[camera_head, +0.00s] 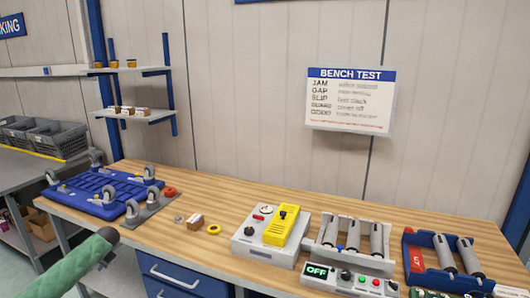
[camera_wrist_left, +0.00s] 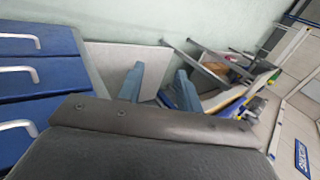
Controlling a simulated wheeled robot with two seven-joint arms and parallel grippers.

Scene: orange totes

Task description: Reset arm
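My left gripper (camera_wrist_left: 160,88) shows in the left wrist view as two blue-grey fingers beyond a dark housing. The fingers stand apart with nothing held between them. It points past the blue drawer fronts toward the floor and a shelf area. In the head view a green part of my left arm comes in at the lower left, in front of the bench; no fingers can be made out there. My right gripper is in neither view.
The wooden bench (camera_head: 330,205) carries a blue wheeled base (camera_head: 98,190), a grey box with a yellow part (camera_head: 282,226), a roller unit marked OFF (camera_head: 345,262) and a blue roller frame (camera_head: 455,262). Blue drawers (camera_wrist_left: 40,85) sit under it. Grey bins (camera_head: 50,138) stand at left.

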